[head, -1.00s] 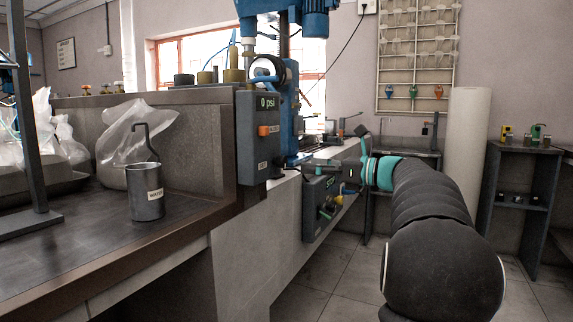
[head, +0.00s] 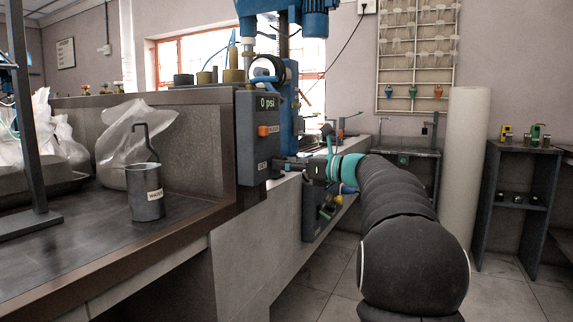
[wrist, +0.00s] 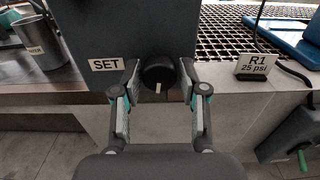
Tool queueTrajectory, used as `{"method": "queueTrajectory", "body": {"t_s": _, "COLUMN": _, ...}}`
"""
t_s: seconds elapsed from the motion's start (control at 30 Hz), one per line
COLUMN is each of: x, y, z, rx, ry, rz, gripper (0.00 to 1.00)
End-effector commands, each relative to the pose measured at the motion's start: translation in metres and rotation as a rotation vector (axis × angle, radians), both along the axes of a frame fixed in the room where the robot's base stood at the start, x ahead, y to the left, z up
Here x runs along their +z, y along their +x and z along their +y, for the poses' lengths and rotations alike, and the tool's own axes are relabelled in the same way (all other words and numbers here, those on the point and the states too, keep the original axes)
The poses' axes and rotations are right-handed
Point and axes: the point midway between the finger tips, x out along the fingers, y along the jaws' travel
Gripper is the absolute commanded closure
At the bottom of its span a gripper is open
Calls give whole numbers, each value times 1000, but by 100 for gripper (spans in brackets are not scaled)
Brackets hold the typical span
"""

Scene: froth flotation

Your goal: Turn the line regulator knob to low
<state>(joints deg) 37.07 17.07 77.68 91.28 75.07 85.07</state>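The dark regulator box (head: 256,145) stands at the bench end, with a "0 psi" display (head: 267,103) and an orange button (head: 264,131). In the wrist view the box (wrist: 150,25) carries a "SET" label (wrist: 105,64) beside a round black knob (wrist: 159,76). The knob's white pointer mark points roughly straight down in that view. My gripper (wrist: 160,70) is open, its fingertips on either side of the knob. I cannot tell whether they touch it.
A card reading "R1 25 psi" (wrist: 258,66) stands on the ledge by a metal grating (wrist: 245,30). A second control box (head: 312,212) hangs below, close under my arm. A metal cup (head: 147,204) stands on the left bench.

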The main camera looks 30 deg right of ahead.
Motion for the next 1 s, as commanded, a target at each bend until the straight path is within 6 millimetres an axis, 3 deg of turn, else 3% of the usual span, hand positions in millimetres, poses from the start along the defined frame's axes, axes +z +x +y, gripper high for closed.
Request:
{"method": "queueTrajectory", "body": {"t_s": 0.03, "x": 0, "y": 0, "z": 0, "rx": 0, "ry": 0, "rz": 0, "gripper": 78}}
{"method": "queueTrajectory", "body": {"t_s": 0.13, "x": 0, "y": 0, "z": 0, "rx": 0, "ry": 0, "rz": 0, "gripper": 100}}
{"method": "queueTrajectory", "body": {"t_s": 0.57, "x": -1, "y": 0, "z": -1, "rx": -1, "ry": -57, "rz": -44, "gripper": 100}}
{"method": "queueTrajectory", "body": {"t_s": 1.0, "x": -2, "y": 1, "z": -2, "rx": -2, "ry": -341, "rz": -266, "gripper": 100}}
